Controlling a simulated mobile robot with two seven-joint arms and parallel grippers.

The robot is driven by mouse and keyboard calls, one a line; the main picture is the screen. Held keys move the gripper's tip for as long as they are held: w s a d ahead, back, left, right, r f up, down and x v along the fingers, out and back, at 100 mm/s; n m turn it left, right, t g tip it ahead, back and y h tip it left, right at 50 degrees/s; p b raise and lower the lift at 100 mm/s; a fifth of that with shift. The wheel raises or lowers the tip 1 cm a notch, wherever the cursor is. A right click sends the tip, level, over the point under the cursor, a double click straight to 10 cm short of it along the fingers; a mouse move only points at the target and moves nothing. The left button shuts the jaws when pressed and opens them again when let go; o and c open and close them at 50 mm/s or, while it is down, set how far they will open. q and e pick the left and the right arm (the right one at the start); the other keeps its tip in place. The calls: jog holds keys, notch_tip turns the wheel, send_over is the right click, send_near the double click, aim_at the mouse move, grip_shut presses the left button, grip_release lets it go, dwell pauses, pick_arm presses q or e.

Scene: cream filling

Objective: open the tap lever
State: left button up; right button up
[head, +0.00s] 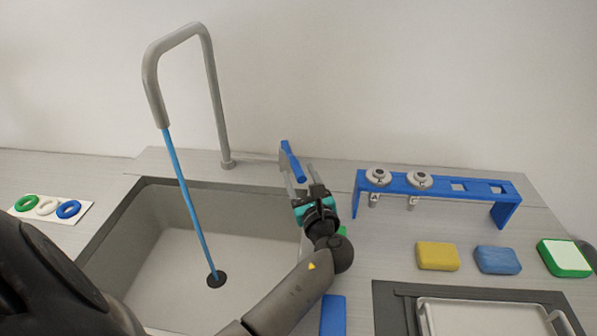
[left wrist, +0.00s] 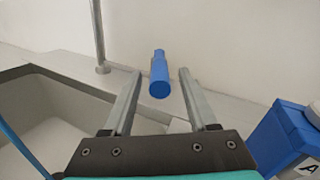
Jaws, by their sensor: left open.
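The blue tap lever (head: 292,162) stands at the back of the counter, right of the grey tap (head: 213,80). My left gripper (head: 298,178) is open just in front of the lever. In the left wrist view the lever (left wrist: 160,78) shows between the two spread fingertips (left wrist: 161,72), with clear gaps on both sides; neither finger appears to touch it. A thin blue stream (head: 190,200) runs from the tap's spout down to the dark drain (head: 216,279) in the sink. My right gripper is not in view.
A blue rack (head: 440,186) with two grey nozzles stands to the right. Yellow (head: 437,256) and blue (head: 497,260) blocks, a green-edged block (head: 564,258) and a tray (head: 490,318) lie nearer. Coloured rings (head: 68,209) sit far left.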

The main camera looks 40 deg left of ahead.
pick_arm(q)
jog(key=v, duration=1.3)
jog(key=shift+s+d+r+p, duration=0.1)
jog(key=shift+s+d+p, duration=0.1)
jog(key=shift+d+p, duration=0.15)
